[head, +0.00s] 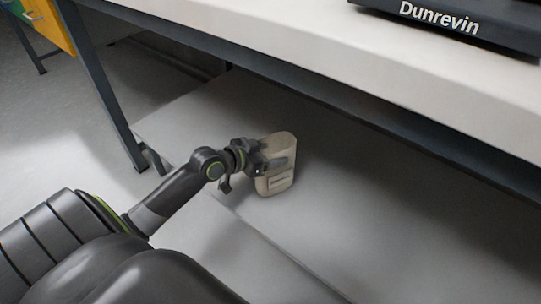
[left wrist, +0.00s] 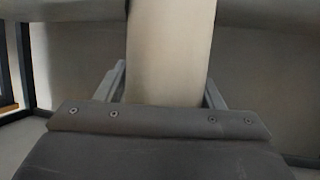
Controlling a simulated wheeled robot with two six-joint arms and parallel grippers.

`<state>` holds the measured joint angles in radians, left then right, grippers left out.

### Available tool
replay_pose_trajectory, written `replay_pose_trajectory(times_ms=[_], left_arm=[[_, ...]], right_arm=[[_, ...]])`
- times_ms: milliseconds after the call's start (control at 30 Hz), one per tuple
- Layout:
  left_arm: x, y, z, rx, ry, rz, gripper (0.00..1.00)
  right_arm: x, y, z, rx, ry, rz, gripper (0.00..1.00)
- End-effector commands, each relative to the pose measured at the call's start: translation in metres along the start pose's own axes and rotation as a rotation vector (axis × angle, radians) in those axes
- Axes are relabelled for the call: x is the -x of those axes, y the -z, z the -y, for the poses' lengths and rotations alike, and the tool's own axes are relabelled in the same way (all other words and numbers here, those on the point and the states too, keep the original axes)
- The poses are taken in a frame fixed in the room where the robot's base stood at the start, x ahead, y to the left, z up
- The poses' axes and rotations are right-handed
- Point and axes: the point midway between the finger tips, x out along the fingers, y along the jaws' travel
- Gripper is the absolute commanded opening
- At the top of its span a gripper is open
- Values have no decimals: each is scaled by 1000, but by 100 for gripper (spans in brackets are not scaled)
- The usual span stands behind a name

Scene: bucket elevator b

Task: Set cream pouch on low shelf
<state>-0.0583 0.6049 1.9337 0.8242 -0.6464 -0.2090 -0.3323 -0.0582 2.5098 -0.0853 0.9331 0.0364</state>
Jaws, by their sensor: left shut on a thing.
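The cream pouch (head: 276,178) is upright in my left gripper (head: 272,163), with a small dark label low on its side. My left gripper is shut on it, one finger showing across its front. In the left wrist view the pouch (left wrist: 168,50) stands between the two fingers (left wrist: 165,92). The low shelf (head: 330,225) is the grey surface under the table. The pouch is over this shelf, near its left part; I cannot tell whether its base touches. My right gripper is not in view.
A white tabletop (head: 300,45) with a dark frame overhangs the shelf. A dark table leg (head: 105,95) stands left of the pouch. A dark box marked Dunrevin (head: 450,20) sits on the tabletop. The shelf is clear to the right of the pouch.

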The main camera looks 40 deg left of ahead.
Motion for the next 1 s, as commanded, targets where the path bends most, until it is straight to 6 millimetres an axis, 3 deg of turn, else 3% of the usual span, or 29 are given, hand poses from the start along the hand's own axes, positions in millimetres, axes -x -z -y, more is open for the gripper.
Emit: replay_pose_trajectory(times_ms=[233,267,400,767,1000], left_arm=[[-1,-3,0,0,0,0,28],[-1,-2,0,0,0,0,66],[-1,-2,0,0,0,0,84],[1,3,0,-1,0,0,84],[38,3,0,-3,0,7,84]], right_arm=[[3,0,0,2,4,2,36],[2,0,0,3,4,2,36],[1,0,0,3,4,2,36],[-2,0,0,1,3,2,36],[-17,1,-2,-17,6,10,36]])
